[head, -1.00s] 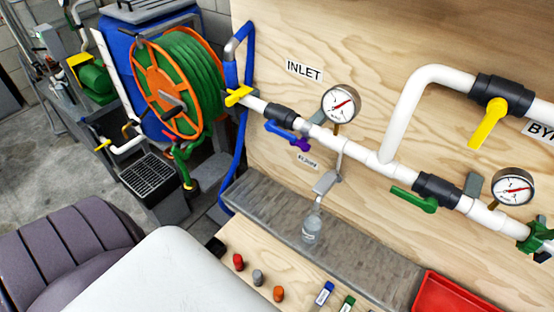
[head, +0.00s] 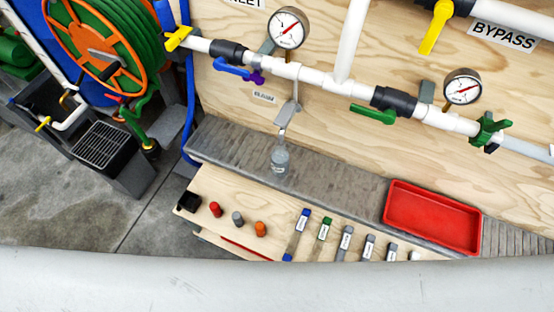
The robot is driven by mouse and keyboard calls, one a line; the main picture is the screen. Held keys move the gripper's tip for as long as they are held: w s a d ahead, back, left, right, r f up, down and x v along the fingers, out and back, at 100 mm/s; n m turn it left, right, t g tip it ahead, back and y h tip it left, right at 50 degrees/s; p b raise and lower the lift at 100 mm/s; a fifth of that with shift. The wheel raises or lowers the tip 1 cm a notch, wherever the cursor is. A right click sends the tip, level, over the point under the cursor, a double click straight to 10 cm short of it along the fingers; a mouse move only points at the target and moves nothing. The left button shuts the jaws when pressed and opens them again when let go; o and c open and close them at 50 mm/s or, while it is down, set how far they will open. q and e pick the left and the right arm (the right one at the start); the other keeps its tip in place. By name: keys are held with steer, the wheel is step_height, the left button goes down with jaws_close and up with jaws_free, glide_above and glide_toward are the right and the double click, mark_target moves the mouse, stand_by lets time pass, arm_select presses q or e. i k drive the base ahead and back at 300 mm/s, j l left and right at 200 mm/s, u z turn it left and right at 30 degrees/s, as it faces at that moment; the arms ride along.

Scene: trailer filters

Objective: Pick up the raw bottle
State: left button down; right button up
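A small clear bottle (head: 280,160) stands upright on the grey ledge, directly under a thin sample spout (head: 287,112) that comes down from the white pipe. It looks like the raw bottle, but its label is too small to read. Nothing covers it. Neither of my grippers shows in the head view. A pale grey surface, possibly part of my arm, fills the bottom edge and hides what lies below.
The grey ledge (head: 335,180) runs along the panel. A red tray (head: 432,218) sits right of the bottle. In front, a wooden shelf (head: 205,192) holds red, grey and orange caps (head: 260,229) and several labelled tubes (head: 325,229). A hose reel (head: 105,45) stands left.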

mark_target(279, 157)
steer(key=k+j+z, duration=0.1)
steer(key=k+z, duration=0.15)
steer(key=z, duration=0.15)
steer(key=k+z, duration=0.4)
steer(key=k+l+z, duration=0.1)
steer(key=z, duration=0.3)
steer(key=k, duration=0.05)
